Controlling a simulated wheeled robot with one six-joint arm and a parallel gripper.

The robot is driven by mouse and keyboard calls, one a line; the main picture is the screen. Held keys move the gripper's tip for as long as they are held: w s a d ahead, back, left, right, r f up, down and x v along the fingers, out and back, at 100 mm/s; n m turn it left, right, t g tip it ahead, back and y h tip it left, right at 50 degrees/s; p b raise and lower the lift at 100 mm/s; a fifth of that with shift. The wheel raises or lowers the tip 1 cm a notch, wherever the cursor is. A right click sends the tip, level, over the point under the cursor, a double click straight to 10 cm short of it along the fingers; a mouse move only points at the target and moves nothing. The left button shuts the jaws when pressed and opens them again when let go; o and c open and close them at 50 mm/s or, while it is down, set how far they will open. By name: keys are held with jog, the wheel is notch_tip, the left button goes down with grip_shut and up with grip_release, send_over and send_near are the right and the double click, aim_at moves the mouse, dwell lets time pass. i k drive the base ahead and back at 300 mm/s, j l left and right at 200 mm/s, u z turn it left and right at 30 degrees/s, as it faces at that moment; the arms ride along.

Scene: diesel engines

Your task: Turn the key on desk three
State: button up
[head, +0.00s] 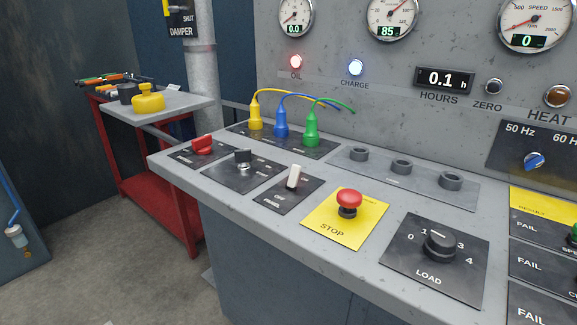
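A key switch (243,160) with a black head on a silver barrel stands on a dark plate near the left end of the grey desk (330,215). The plate's small lettering is too small to read. Nothing touches the key, and it shows in full. A number for this desk cannot be seen. My gripper is not in view.
Around the key are a red knob (201,145), a white toggle (293,177), a red stop button (348,201) and a load dial (440,244). Yellow, blue and green plugs (281,122) with cables stand behind. A red cart (160,175) is at left; floor in front is clear.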

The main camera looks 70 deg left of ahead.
aim_at(243, 156)
jog(key=u, duration=2.6)
